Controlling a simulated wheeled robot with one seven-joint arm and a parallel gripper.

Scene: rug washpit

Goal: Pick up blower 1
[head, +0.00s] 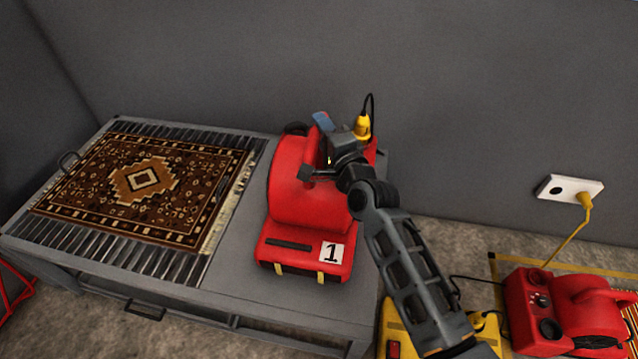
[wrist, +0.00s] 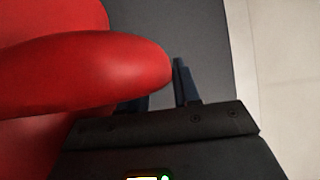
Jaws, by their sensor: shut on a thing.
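Blower 1 (head: 305,195) is a red blower with a white label marked 1. It stands upright on the grey right end of the rug table. My gripper (head: 324,128) reaches over it from the right and is shut on the red handle near its top. In the wrist view, the rounded red handle (wrist: 110,75) runs in from the left to the dark fingers (wrist: 160,90) and partly hides them. A yellow plug (head: 362,126) with a black cord shows at the blower's back right.
A patterned rug (head: 120,190) lies on the slatted left part of the table (head: 225,265). A second red blower (head: 565,305) is at lower right, its yellow plug in a white wall socket (head: 570,189). A yellow object (head: 392,335) is partly hidden behind my arm. A grey wall stands behind.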

